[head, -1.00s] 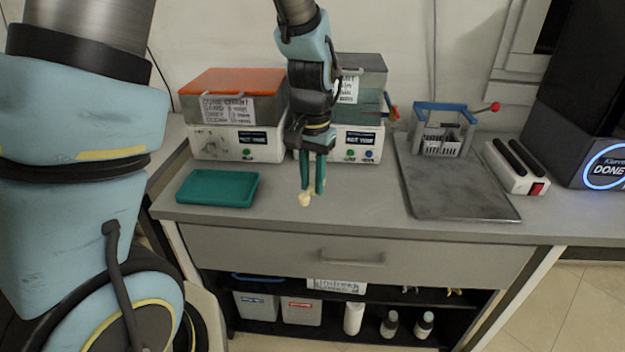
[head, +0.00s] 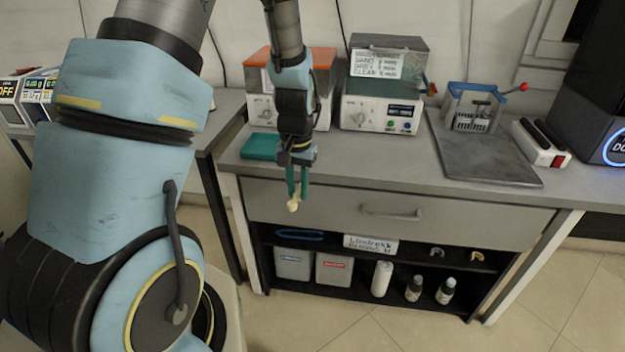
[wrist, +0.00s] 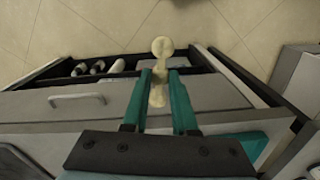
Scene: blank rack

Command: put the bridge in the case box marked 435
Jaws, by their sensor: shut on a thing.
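My gripper (head: 297,190) hangs in front of the bench's drawer with its green fingers pointing down. It is shut on a small cream-coloured bridge (head: 293,205), which sticks out below the fingertips. In the wrist view the bridge (wrist: 162,46) shows a rounded end beyond the tips of my gripper (wrist: 160,88), with the open shelf and floor behind it. No case box marked 435 can be made out in these views.
The bench (head: 350,165) holds a teal tray (head: 262,146), two boxy machines, a grey slab (head: 480,150) and a blue-framed rack (head: 472,108). The drawer (head: 400,205) is closed. Below, a shelf holds two bins, a white cylinder and bottles. Instruments (head: 28,98) stand far left.

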